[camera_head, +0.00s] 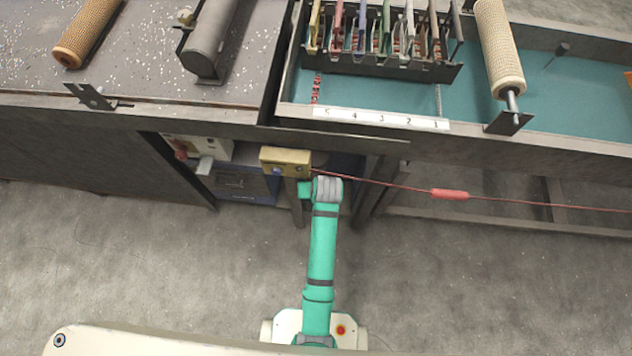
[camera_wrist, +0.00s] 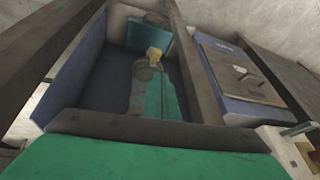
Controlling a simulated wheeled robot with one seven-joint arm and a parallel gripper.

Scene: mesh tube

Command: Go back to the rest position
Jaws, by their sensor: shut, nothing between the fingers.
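My green arm (camera_head: 321,250) reaches up from my base to the underside of the workbench front. Its end stops beside a yellow box (camera_head: 286,161) under the bench edge, and I cannot make out the fingers there. In the wrist view my gripper (camera_wrist: 154,54) appears as a grey and green shape with a yellow tip, shut and empty. It shows in front of a dark blue recess. Whether it touches anything there is unclear.
The bench edge (camera_head: 340,138) runs just above my arm's end. A red cord with a red sleeve (camera_head: 450,194) stretches right from the yellow box. A blue cabinet (camera_head: 243,186) stands below. The bench carries rollers (camera_head: 499,48) and a rack of coloured pieces. Open floor (camera_head: 480,290) lies in front.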

